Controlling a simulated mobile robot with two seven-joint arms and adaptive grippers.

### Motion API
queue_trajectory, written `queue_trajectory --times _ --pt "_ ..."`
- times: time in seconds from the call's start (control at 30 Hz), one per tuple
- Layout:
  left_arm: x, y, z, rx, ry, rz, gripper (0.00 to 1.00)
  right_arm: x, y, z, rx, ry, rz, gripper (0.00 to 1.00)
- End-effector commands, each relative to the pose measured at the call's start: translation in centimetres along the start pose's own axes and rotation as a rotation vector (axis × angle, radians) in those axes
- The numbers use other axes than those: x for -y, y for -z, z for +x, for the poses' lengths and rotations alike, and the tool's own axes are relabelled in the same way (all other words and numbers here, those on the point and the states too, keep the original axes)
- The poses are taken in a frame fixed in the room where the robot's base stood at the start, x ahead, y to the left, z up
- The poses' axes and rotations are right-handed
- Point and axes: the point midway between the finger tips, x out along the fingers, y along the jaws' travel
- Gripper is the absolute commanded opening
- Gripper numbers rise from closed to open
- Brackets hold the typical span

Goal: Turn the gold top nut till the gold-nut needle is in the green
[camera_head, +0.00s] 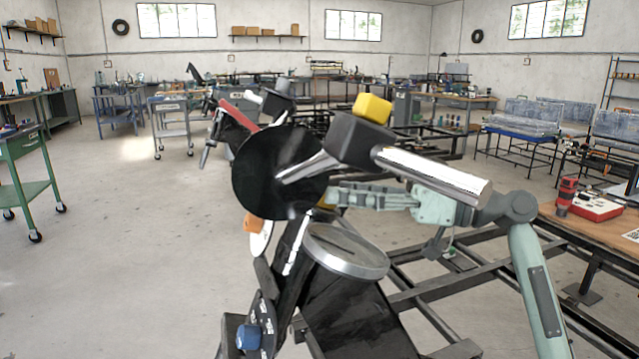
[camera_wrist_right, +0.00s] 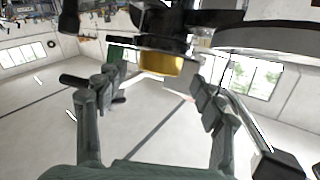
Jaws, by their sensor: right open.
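The gold nut (camera_wrist_right: 160,63) hangs under dark parts of the rig in the right wrist view. My right gripper (camera_wrist_right: 158,80) is open, with one finger on each side of the nut; I cannot tell whether either finger touches it. In the head view my right gripper (camera_head: 338,195) reaches in from the right, beside the rig's large black disc (camera_head: 270,185). Only a sliver of gold shows near its fingers there. A white round plate (camera_head: 261,240) is seen nearly edge-on. No needle or green zone can be read. My left gripper is not in view.
A wooden bench (camera_head: 590,232) stands at right. Open floor lies at left.

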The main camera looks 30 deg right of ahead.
Motion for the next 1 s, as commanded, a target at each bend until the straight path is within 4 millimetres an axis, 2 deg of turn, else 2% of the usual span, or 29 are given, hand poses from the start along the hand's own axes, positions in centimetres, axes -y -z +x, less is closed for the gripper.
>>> queue_trajectory --times 0.1,0.23,0.6,1.0 --pt "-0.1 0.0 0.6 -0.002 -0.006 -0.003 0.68 0.1 0.3 1.9 -0.002 0.002 0.001 0.68" --pt "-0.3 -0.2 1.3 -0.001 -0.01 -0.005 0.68 0.1 0.2 3.3 -0.001 0.001 0.0 0.68" --pt "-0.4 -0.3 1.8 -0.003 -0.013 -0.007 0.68 0.0 0.0 4.0 -0.001 -0.001 0.0 0.68" --pt "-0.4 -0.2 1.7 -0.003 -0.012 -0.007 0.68 0.0 0.0 4.0 0.0 -0.001 0.0 0.18"
